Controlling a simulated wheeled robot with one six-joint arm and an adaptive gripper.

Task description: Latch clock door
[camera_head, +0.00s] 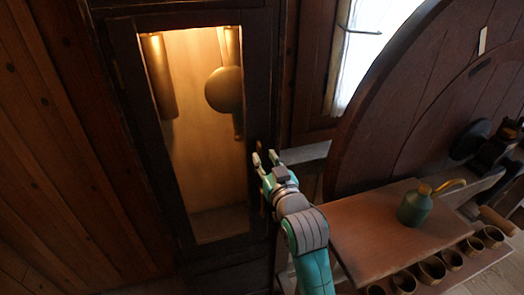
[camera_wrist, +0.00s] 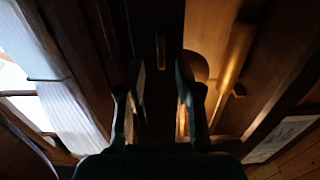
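The clock door (camera_head: 259,85) is a tall dark frame around a lit glass pane. It looks about flush with the case, but I cannot tell whether it is fully closed. My gripper (camera_head: 265,158) is at the right stile, about halfway down, with its two fingers apart. In the wrist view my gripper (camera_wrist: 160,85) is open and empty, facing dark wood. A small upright fitting (camera_wrist: 160,50) shows ahead between the fingertips, perhaps the latch. I cannot tell whether the fingers touch anything. In the head view my gripper hides part of the stile.
A brass weight (camera_head: 158,75) and a round pendulum bob (camera_head: 223,89) hang inside the case. Right of my arm is a wooden bench (camera_head: 365,235) with a green oil can (camera_head: 414,206). Several cups sit in its lower rack. A large round wooden wheel (camera_head: 400,110) stands behind it.

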